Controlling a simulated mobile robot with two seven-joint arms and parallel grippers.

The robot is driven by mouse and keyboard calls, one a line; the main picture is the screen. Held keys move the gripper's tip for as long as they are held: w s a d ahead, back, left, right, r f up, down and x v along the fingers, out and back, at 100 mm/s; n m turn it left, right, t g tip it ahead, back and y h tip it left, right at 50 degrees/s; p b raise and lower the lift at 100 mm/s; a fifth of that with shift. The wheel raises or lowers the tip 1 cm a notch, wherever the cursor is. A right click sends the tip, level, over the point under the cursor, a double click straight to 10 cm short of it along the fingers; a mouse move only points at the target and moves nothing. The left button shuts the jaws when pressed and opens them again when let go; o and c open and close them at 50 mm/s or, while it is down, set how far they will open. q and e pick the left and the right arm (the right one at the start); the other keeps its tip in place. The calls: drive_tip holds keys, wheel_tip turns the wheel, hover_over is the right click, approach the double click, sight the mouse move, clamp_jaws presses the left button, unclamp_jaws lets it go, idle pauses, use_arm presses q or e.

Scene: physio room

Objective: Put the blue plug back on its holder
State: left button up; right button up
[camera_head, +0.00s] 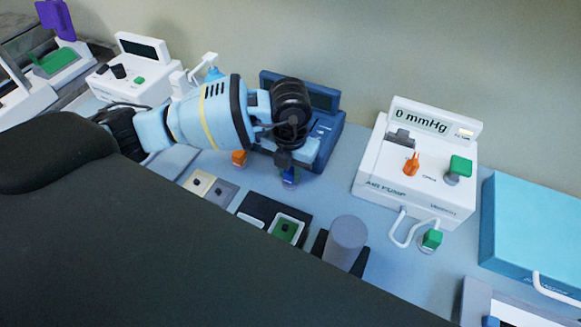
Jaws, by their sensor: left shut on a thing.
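The blue plug (291,175) shows just below my left gripper (284,158), low at the front of the dark blue device (327,140). My left gripper points down and is shut on the blue plug; its fingers hide the plug's top. A pale round piece shows at the plug's lower end; I cannot tell whether the plug is seated on its holder or just above it. My left arm comes in from the left and covers much of the dark blue device. My right gripper is not in view.
An orange plug (239,157) is left of the blue one. A white air pump (404,193) reading 0 mmHg stands to the right, with a green plug (432,239) in front. A grey cylinder (347,236) and green-centred tray (287,226) are nearer. A light-blue box (535,230) is far right.

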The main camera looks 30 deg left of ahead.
use_arm(q)
drive_tip(key=shift+f, duration=0.3)
drive_tip(key=shift+f, duration=0.25)
idle(0.6)
drive_tip(key=o, duration=0.7)
drive_tip(key=shift+o, duration=0.7)
drive_tip(key=shift+o, duration=0.2)
drive_tip(key=o, duration=0.4)
drive_tip(key=shift+o, duration=0.2)
drive_tip(key=shift+r, duration=0.1)
